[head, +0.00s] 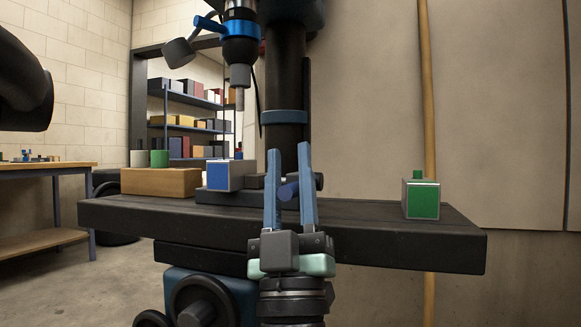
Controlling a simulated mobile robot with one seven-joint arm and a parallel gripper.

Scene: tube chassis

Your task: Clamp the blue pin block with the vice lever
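The blue pin block (233,174) is a grey block with a blue front face and a small blue pin on top. It sits on the dark vice base (226,197) on the drill press table, left of my gripper. The vice lever (289,191) is a short blue bar, and it shows between my fingers, beside the dark vice parts at the foot of the column. My gripper (289,150) is open, its two blue fingers pointing up and away. I cannot tell whether the fingers are level with the lever in depth or touching it. My fingers hide part of the vice.
The drill chuck (239,72) hangs above the block. A green-faced block (421,200) stands at the right of the black table (365,238). A wooden stand (160,182) with white and green cylinders is at the left. The table between lever and green block is clear.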

